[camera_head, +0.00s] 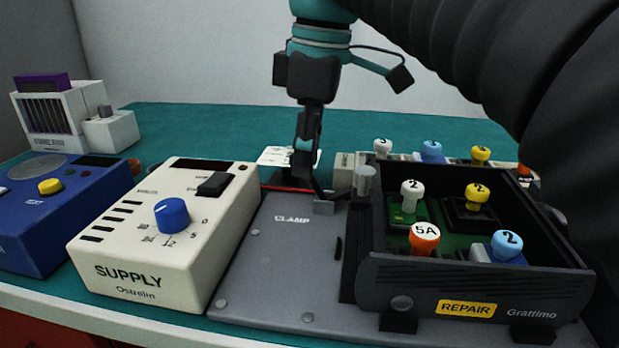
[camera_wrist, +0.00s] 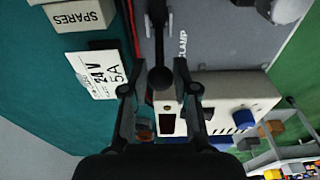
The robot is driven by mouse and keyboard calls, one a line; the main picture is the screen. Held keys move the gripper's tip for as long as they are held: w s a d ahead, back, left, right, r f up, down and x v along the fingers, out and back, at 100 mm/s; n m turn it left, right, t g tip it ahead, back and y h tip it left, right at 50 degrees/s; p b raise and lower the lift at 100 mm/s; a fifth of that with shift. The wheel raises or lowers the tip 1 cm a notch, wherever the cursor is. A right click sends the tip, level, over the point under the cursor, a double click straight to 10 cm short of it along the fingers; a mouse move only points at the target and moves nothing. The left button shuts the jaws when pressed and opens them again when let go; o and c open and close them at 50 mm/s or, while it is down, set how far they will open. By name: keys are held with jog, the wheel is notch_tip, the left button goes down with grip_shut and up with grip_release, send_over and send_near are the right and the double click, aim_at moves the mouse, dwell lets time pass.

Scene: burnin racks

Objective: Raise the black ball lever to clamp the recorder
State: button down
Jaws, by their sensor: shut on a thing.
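The black ball lever (camera_wrist: 160,78) shows in the wrist view, its ball between my gripper's fingers and its dark rod running up the picture toward the CLAMP lettering. My gripper (camera_wrist: 155,84) is shut on the ball. In the head view my gripper (camera_head: 304,160) points down at the back of the grey clamp plate (camera_head: 275,265), and its fingers hide the ball. The recorder (camera_head: 470,283), a dark grey open box marked REPAIR and Grattimo, sits on the right of the plate. Its near bracket and feet are visible.
A cream SUPPLY box (camera_head: 135,255) with a blue knob stands close left of the plate. A blue box (camera_head: 45,235) and a white rack (camera_head: 60,120) stand farther left. Knobbed fuses rise inside the recorder and behind it. A SPARES box (camera_wrist: 82,18) and a 24 V 5A card (camera_wrist: 97,75) lie nearby.

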aim_at(331, 197)
jog(key=shift+d+r, duration=0.1)
jog(key=shift+d, duration=0.55)
jog(key=shift+d+r, duration=0.1)
jog(key=shift+s+d+p, duration=0.1)
jog(key=shift+d+p, duration=0.2)
jog(key=shift+p, duration=0.05)
jog(key=shift+d, duration=0.6)
